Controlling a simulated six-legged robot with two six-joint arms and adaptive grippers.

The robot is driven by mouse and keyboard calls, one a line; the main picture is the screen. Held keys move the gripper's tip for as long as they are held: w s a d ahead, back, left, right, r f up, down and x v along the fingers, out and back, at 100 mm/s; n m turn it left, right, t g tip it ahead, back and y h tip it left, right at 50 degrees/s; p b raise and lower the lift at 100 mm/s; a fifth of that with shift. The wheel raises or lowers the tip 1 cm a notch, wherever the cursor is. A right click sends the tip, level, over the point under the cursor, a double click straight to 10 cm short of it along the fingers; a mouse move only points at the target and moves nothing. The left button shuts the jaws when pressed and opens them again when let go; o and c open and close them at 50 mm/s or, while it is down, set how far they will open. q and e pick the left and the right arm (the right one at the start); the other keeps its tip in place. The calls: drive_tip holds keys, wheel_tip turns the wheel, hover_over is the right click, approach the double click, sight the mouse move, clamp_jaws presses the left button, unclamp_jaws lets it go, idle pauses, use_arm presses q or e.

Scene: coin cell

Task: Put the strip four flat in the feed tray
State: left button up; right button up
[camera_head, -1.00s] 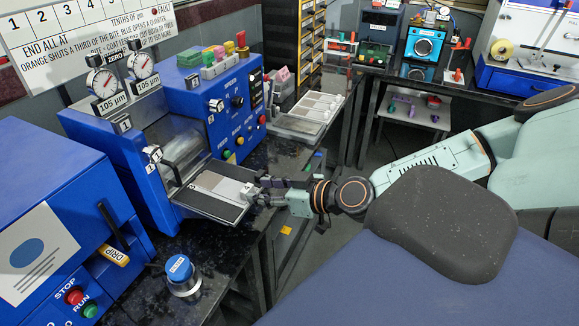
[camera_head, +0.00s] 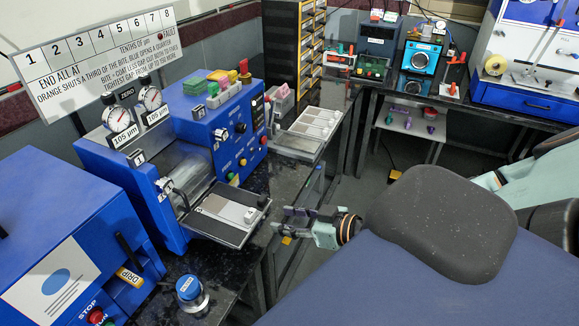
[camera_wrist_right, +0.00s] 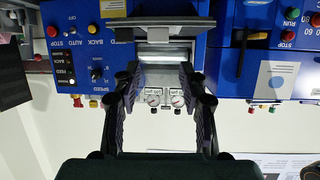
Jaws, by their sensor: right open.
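The feed tray (camera_head: 208,231) is a dark flat plate sloping out from the front of the blue roller machine (camera_head: 205,135). A pale strip with a greyer part (camera_head: 228,208) lies on it and looks flat; its number cannot be read. Small grey pieces sit at the tray's outer end. My right gripper (camera_head: 284,222) is just right of the tray's outer edge, apart from it, open and empty. In the right wrist view its fingers (camera_wrist_right: 158,76) are spread, with the machine's rollers seen between them. My left gripper is not in view.
A flat tray with pale strips or panels (camera_head: 315,122) lies behind the machine. A blue-lidded jar (camera_head: 190,291) stands on the dark bench in front, near another blue machine (camera_head: 70,240). A gap lies right of the bench.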

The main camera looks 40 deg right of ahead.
drive_tip(key=s+a+f+m+g, duration=0.2)
drive_tip(key=s+a+f+g, duration=0.5)
drive_tip(key=a, duration=0.3)
drive_tip(key=s+f+m+g+h, duration=0.1)
drive_tip(key=s+g+h, duration=0.1)
drive_tip(key=s, duration=0.5)
drive_tip(key=s+a+f+g+h, duration=0.1)
drive_tip(key=s+f+g+h, duration=0.1)
drive_tip(key=s+g, duration=0.2)
drive_tip(key=s, duration=0.3)
drive_tip(key=shift+s+a+f+m, duration=0.15)
drive_tip(key=shift+a+f+m, duration=0.1)
drive_tip(key=shift+m, duration=0.15)
idle(1.4)
